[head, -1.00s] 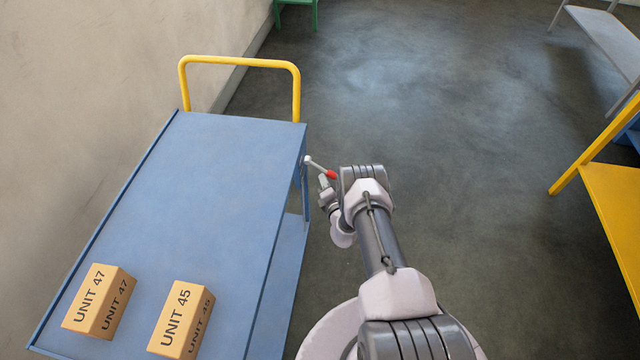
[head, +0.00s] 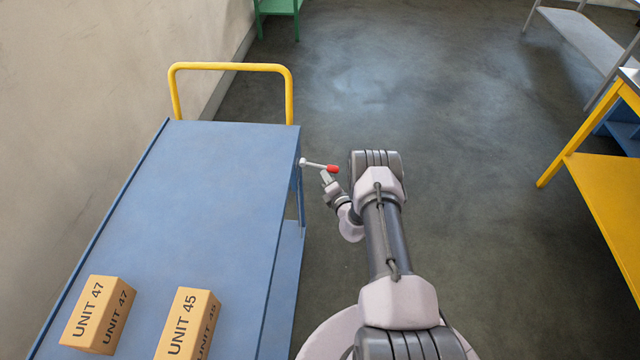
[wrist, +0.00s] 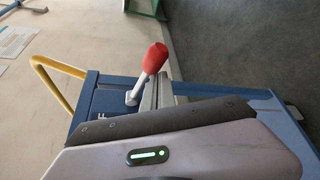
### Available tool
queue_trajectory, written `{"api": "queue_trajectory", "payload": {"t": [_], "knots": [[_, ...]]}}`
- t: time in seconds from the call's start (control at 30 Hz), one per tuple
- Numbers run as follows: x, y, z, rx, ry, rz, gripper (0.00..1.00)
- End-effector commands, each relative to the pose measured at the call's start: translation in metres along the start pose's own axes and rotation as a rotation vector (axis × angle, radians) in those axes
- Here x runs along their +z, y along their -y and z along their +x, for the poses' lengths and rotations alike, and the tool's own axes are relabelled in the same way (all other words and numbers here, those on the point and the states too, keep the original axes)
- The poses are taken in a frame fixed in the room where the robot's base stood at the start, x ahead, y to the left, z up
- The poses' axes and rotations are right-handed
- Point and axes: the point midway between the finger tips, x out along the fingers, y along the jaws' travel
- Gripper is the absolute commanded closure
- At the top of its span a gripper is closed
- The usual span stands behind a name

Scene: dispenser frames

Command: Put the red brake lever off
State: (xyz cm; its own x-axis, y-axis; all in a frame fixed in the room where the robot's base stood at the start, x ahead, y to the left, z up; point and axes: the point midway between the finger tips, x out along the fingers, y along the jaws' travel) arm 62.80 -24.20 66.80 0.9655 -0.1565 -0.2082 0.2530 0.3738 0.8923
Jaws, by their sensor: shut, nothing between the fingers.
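The red brake lever is a grey rod with a red knob (head: 333,168) at the right side of the blue cart (head: 200,200), near its handle end. In the head view the rod points right, away from the cart. In the wrist view the red knob (wrist: 156,57) stands just beyond the fingers and its rod runs down to a pivot on the blue frame. A white letter F shows beside the pivot; the rest of the marking is hidden. My gripper (head: 325,177) is shut and empty, close beside the rod on its near side. I cannot tell whether it touches.
Two boxes, UNIT 47 (head: 97,315) and UNIT 45 (head: 187,325), stand on the cart's near end. A yellow handle (head: 232,67) rises at its far end. A yellow table (head: 605,200) stands at the right. The floor between is clear.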

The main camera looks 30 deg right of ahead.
Motion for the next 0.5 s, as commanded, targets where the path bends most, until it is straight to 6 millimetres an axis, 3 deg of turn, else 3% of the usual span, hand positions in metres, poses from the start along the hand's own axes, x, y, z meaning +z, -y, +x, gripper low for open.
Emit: {"api": "queue_trajectory", "payload": {"t": [0.5], "knots": [[0.022,-0.035,-0.010,0.002,0.004,0.000,1.00]]}}
